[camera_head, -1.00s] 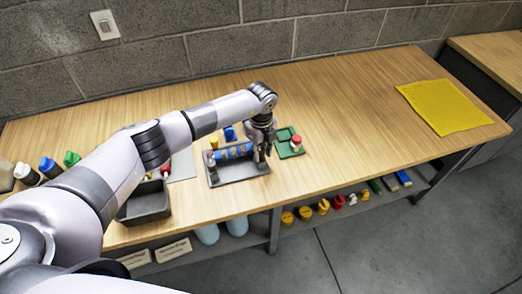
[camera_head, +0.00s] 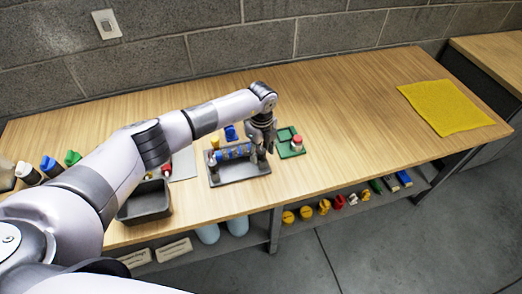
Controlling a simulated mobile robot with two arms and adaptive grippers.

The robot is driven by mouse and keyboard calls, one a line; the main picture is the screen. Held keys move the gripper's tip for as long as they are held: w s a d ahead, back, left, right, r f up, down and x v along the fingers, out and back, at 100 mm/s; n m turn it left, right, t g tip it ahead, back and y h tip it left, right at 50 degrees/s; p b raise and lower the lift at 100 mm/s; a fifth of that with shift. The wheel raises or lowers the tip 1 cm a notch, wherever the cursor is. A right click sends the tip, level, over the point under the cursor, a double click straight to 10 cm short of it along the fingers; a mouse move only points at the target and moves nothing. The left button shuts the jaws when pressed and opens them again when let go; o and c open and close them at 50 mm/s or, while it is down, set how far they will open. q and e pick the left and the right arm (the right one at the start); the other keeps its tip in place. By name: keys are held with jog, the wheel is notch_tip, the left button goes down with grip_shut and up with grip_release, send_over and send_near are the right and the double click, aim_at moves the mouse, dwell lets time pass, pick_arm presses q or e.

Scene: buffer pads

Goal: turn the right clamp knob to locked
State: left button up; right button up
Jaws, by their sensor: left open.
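A grey fixture (camera_head: 236,176) stands on the wooden workbench, with a blue cylinder (camera_head: 234,152) lying across it. A clamp post with a pale knob (camera_head: 212,159) shows at the fixture's left end. My left gripper (camera_head: 261,155) points down over the fixture's right end, open. Its fingers hide the right clamp knob there, so I cannot tell how that knob is turned or whether the fingers touch it. My right gripper is not in view.
A green pad with a red-topped piece (camera_head: 296,142) is close to the gripper's right. A dark bin (camera_head: 146,204) stands left of the fixture. A yellow cloth (camera_head: 444,106) lies far right. The bench between is clear.

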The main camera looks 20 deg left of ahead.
aim_at(261, 150)
pick_arm(q)
jog(key=shift+r, duration=0.1)
notch_tip(261, 150, up, 12)
dwell(0.5)
